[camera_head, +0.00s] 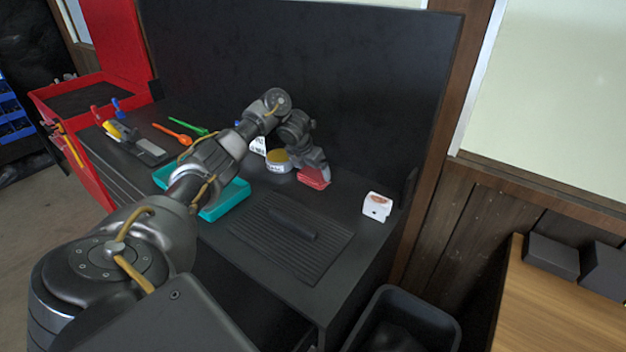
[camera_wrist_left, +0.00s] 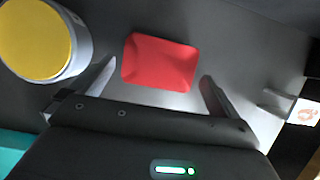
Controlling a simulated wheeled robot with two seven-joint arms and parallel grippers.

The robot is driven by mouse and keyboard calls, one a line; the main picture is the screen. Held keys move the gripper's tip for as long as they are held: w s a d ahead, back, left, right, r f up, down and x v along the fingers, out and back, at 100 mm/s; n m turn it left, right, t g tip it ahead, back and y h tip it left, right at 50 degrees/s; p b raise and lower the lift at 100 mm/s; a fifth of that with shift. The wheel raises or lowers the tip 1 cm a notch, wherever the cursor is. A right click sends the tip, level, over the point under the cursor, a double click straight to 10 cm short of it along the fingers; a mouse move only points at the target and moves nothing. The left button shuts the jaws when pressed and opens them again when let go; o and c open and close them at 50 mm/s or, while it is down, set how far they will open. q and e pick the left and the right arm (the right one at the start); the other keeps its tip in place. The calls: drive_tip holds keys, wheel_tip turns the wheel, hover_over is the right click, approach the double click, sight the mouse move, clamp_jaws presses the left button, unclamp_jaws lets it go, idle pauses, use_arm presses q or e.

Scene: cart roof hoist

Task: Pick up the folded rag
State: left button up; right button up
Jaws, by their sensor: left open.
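The folded rag is a red, roughly rectangular piece (camera_head: 314,178) on the dark bench top near the back panel. It also shows in the left wrist view (camera_wrist_left: 158,62), just beyond and between the fingers. My left gripper (camera_head: 318,165) is directly above the rag in the head view, pointing down at it. In the left wrist view the two fingers (camera_wrist_left: 158,80) are spread apart, one on each side of the rag, with nothing held. Whether the fingertips are down at the rag's height I cannot tell. My right gripper is not in view.
A yellow-lidded tub (camera_wrist_left: 36,40) stands close left of the rag. A white box (camera_head: 377,206) stands to its right. A teal tray (camera_head: 226,199) and a ribbed black mat (camera_head: 290,236) lie nearer. A dark bin (camera_head: 405,325) stands below the bench's front right.

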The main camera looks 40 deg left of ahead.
use_arm(q)
drive_tip(key=x, duration=0.3)
drive_tip(key=shift+r+p, duration=0.1)
drive_tip(key=shift+p, duration=0.25)
drive_tip(key=shift+s+r, duration=0.1)
drive_tip(key=shift+c, duration=0.8)
drive_tip(key=c, duration=0.5)
drive_tip(key=shift+c, duration=0.2)
drive_tip(key=shift+r+b, duration=0.5)
wheel_tip(320, 180, up, 3)
drive_tip(key=shift+s+a+r, duration=0.1)
drive_tip(key=shift+a, duration=0.05)
drive_tip(key=s+r+p, duration=0.3)
drive_tip(key=s+r, duration=0.5)
drive_tip(key=s, duration=0.5)
drive_tip(key=shift+s+a+r, duration=0.35)
drive_tip(key=shift+a, duration=0.1)
